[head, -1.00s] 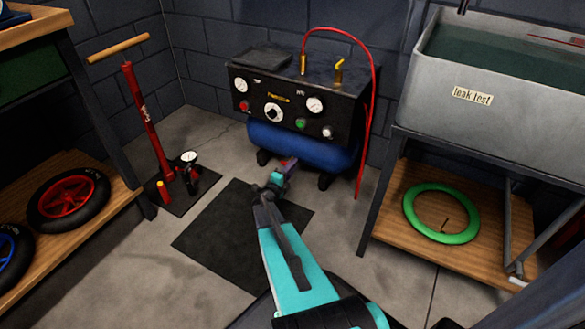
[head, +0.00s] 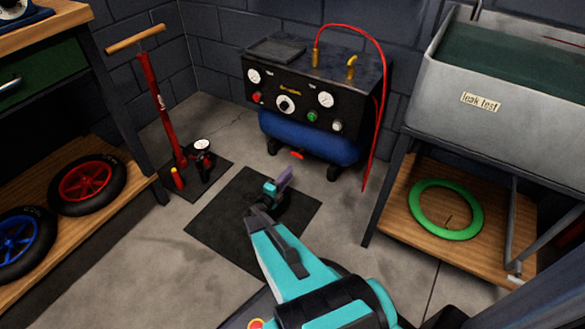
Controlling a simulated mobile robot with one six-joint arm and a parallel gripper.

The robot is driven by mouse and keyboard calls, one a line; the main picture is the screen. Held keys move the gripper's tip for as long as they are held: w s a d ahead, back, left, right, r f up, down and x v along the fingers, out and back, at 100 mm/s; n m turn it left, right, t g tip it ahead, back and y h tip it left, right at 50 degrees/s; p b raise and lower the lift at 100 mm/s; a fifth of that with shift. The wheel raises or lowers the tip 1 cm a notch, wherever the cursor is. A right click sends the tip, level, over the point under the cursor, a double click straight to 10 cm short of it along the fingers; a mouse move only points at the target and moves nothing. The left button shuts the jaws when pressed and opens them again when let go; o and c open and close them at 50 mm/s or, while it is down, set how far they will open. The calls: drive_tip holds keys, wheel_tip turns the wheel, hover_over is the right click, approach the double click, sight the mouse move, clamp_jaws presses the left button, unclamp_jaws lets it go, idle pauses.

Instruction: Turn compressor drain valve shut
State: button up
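The compressor has a blue tank (head: 308,138) under a black panel (head: 290,98) with gauges and knobs, standing against the back wall. A small red drain valve handle (head: 297,155) shows at the bottom of the tank, lying roughly crosswise in the picture. My gripper (head: 286,177) is in front of the compressor and below the handle in the picture, apart from it, over the dark mat. Its fingers are small and seen from behind, so I cannot tell whether they are open or shut. I see nothing held in it.
A red floor pump (head: 162,115) stands at the left beside a shelf with wheels (head: 88,185). A red hose (head: 380,95) hangs down the compressor's right side. The leak test sink (head: 500,120) stands at the right. The dark mat (head: 225,215) on the floor is clear.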

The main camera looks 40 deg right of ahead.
drive_tip(key=shift+s+a, duration=0.2)
drive_tip(key=shift+a, duration=0.5)
